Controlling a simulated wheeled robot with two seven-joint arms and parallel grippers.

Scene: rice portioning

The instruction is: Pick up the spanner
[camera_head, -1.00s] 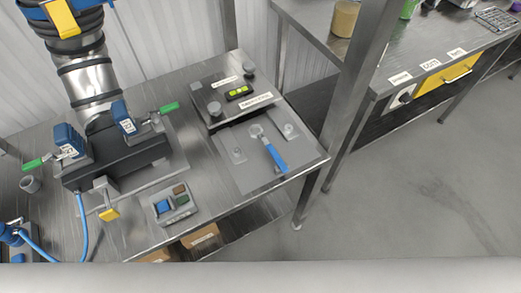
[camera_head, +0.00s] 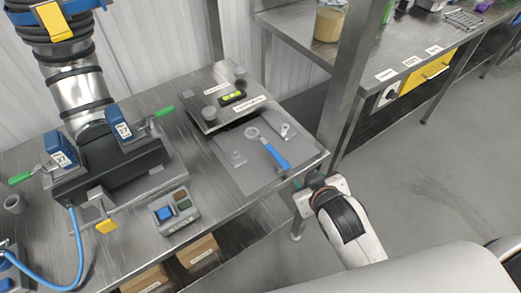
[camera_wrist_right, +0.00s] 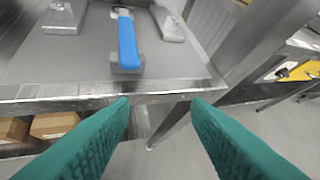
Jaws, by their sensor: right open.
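The spanner (camera_head: 268,150) has a blue handle and a grey ring end. It lies on the grey plate (camera_head: 232,178) at the right end of the metal bench, with its handle towards the bench's front right edge. In the right wrist view the blue handle (camera_wrist_right: 127,42) is ahead of the fingers, near the top. My right gripper (camera_head: 300,184) is just off the bench's right edge, close to the handle end but apart from it. In the right wrist view its two green fingers (camera_wrist_right: 160,110) are spread with nothing between them. My left gripper is not in view.
Metal blocks (camera_head: 284,130) stand beside the spanner on the plate. A scale-like unit (camera_head: 222,98) is behind it. A steel post (camera_head: 350,85) rises to the right. A button box (camera_head: 174,212) and a clamp fixture (camera_head: 110,170) are on the left. Cardboard boxes (camera_head: 197,251) sit below.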

